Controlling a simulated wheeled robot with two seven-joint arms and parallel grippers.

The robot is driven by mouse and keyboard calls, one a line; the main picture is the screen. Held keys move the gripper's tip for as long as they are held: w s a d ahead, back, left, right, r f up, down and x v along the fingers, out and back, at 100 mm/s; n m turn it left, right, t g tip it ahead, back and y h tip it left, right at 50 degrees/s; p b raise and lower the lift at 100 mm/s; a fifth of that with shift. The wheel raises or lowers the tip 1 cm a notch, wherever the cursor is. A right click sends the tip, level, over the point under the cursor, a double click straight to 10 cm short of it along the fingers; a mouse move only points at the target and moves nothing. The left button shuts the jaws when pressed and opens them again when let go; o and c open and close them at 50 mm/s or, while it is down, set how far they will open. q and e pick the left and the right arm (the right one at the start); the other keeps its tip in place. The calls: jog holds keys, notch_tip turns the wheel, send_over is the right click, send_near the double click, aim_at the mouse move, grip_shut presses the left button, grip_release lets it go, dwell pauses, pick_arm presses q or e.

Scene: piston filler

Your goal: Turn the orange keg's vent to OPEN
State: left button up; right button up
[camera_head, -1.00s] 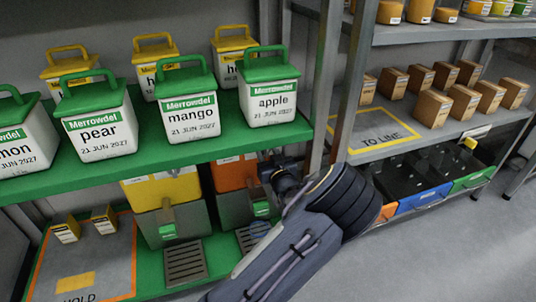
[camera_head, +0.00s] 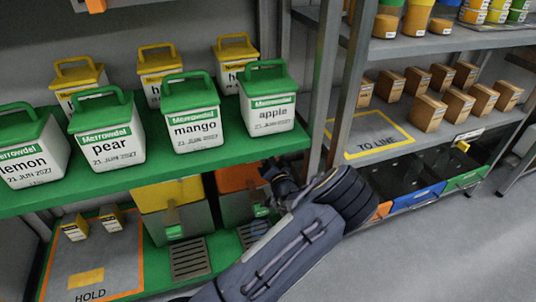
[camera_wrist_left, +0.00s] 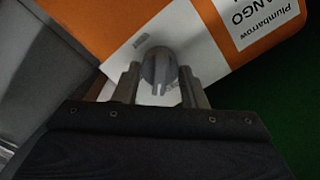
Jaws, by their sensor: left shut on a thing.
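The orange keg (camera_head: 237,179) stands on the lower green shelf, partly hidden by my arm in the head view. In the left wrist view its orange side (camera_wrist_left: 105,20) fills the top, with a white label reading "Plumbarrow" and "...ANGO". A grey round vent knob (camera_wrist_left: 158,66) sits on a white plate with a small grey mark. My left gripper (camera_wrist_left: 160,88) has one finger on each side of the knob and is shut on it. It also shows in the head view (camera_head: 277,178) in front of the keg. No OPEN lettering is readable. My right gripper is not in view.
A yellow-topped keg (camera_head: 168,194) stands left of the orange one. The green shelf above (camera_head: 150,168) carries several labelled boxes close over my gripper. A metal post (camera_head: 352,75) stands right of the gripper. Drip grates (camera_head: 190,258) lie in front of the kegs.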

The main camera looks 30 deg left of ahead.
pick_arm(q)
jog(key=m+p, duration=0.2)
jog(key=m, duration=0.6)
jog(key=shift+m+p, duration=0.3)
jog(key=shift+m, duration=0.4)
jog(key=o, duration=1)
jog(key=p+v, duration=0.1)
jog(key=v, duration=0.7)
